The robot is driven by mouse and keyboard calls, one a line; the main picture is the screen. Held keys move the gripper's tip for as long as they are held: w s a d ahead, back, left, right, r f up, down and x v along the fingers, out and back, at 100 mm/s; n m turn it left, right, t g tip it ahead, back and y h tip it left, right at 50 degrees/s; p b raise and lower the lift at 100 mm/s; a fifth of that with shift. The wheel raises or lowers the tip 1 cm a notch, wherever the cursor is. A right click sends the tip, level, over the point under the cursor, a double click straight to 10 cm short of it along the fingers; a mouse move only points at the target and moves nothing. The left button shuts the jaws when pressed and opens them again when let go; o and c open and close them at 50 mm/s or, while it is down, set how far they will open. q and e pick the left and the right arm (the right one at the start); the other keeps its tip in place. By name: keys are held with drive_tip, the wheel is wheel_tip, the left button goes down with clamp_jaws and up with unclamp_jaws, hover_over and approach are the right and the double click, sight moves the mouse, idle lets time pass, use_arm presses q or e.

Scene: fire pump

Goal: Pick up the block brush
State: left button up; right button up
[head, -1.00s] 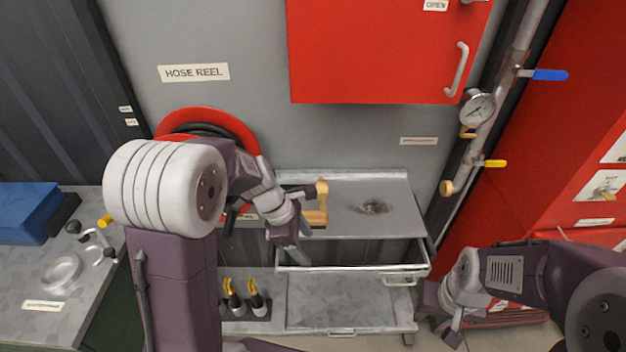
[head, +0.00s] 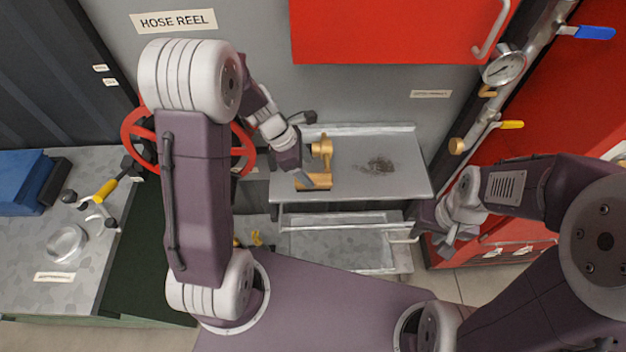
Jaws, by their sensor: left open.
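The block brush, a tan wooden block with an upright grip (head: 322,150), stands on the left part of the grey metal bench top (head: 405,185). My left gripper (head: 305,150) is open beside the brush's left side, with one finger behind it and the other near its front block. The fingers partly cover the brush, and I cannot tell whether they touch it. My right gripper (head: 434,230) looks open and empty, right of the bench near a drawer handle.
A dark smudge (head: 377,165) lies on the bench top right of the brush. A drawer (head: 345,219) below stands open. A red hose reel (head: 137,130) is behind my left arm. A red cabinet (head: 400,30) hangs above. Pipes with a gauge (head: 503,68) run at right.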

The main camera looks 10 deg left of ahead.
sight(312, 178)
use_arm(q)
drive_tip(key=shift+w+f, duration=0.15)
drive_tip(key=shift+f, duration=0.1)
drive_tip(key=x, duration=0.4)
drive_tip(key=shift+s+d+f, duration=0.1)
drive_tip(key=shift+s+f, duration=0.1)
drive_tip(key=shift+s, duration=0.15)
drive_tip(key=shift+w+f, duration=0.35)
drive_tip(key=shift+s, duration=0.1)
drive_tip(key=shift+s, duration=0.15)
drive_tip(key=shift+f+b, duration=0.2)
drive_tip(key=shift+b, duration=0.15)
clamp_jaws()
